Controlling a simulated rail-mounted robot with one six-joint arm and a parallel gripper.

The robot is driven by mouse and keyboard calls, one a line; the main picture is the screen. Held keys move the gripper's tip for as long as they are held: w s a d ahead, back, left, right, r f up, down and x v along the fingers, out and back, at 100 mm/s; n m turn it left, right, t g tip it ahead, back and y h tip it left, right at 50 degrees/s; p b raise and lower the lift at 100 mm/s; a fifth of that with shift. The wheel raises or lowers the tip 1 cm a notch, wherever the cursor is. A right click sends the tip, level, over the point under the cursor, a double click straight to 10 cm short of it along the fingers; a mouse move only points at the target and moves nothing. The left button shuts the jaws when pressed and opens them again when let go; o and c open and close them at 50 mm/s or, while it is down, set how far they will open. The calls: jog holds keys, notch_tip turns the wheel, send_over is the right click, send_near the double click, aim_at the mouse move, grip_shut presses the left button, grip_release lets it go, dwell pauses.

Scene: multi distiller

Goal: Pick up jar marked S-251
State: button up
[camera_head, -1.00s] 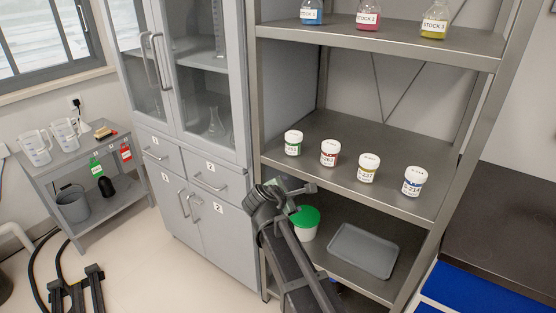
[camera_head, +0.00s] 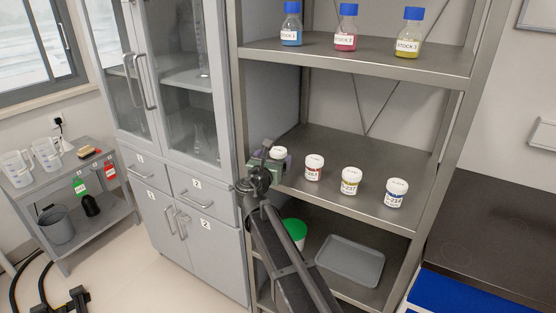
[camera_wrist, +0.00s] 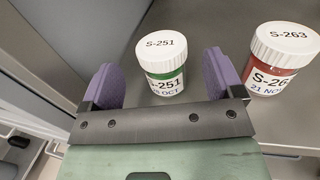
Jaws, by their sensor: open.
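The jar marked S-251 (camera_wrist: 163,66) has a white lid and a green band, and stands upright on the middle shelf. In the wrist view it sits between and just ahead of the two purple finger pads of my gripper (camera_wrist: 165,82). The gripper is open, with gaps on both sides of the jar. In the head view my gripper (camera_head: 270,160) is at the shelf's left front and covers most of this jar; its white lid (camera_head: 279,152) shows.
The red jar S-263 (camera_wrist: 282,60) stands close on the right; it also shows in the head view (camera_head: 313,168). A yellow jar (camera_head: 350,181) and a blue jar (camera_head: 396,194) stand further right. Stock bottles (camera_head: 346,28) are above. The cabinet (camera_head: 190,180) is close on the left.

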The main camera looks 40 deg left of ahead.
aim_at(279, 149)
jog(key=x, duration=0.4)
jog(key=shift+w, duration=0.4)
jog(key=c, duration=1.1)
